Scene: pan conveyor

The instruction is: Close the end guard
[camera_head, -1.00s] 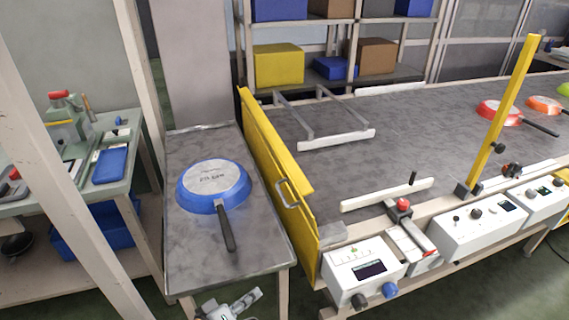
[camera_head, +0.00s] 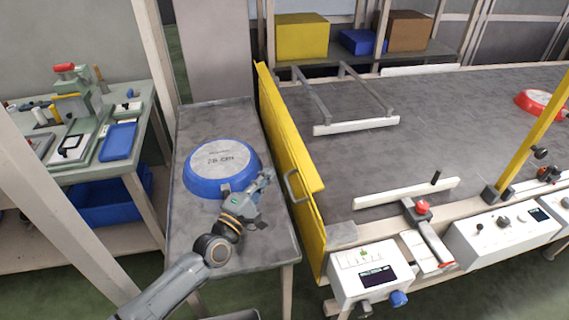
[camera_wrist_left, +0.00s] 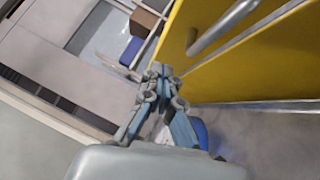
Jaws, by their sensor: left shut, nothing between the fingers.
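The yellow end guard (camera_head: 278,150) stands upright along the left end of the conveyor, with a grey metal handle (camera_head: 292,187) on its left face. In the left wrist view the guard (camera_wrist_left: 240,60) fills the upper right, and its handle (camera_wrist_left: 222,28) shows near the top. My left gripper (camera_head: 268,176) is shut and empty, just left of the handle and apart from it, above the steel side table. In the left wrist view its fingertips (camera_wrist_left: 158,70) are together, below and left of the handle. My right gripper is not in view.
A blue pan (camera_head: 222,168) lies upside down on the side table (camera_head: 205,118), partly behind my left gripper. The conveyor (camera_head: 420,120) carries a red pan (camera_head: 540,102). A control box (camera_head: 365,275) is near the guard's front end. A green workbench (camera_head: 80,165) stands at left.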

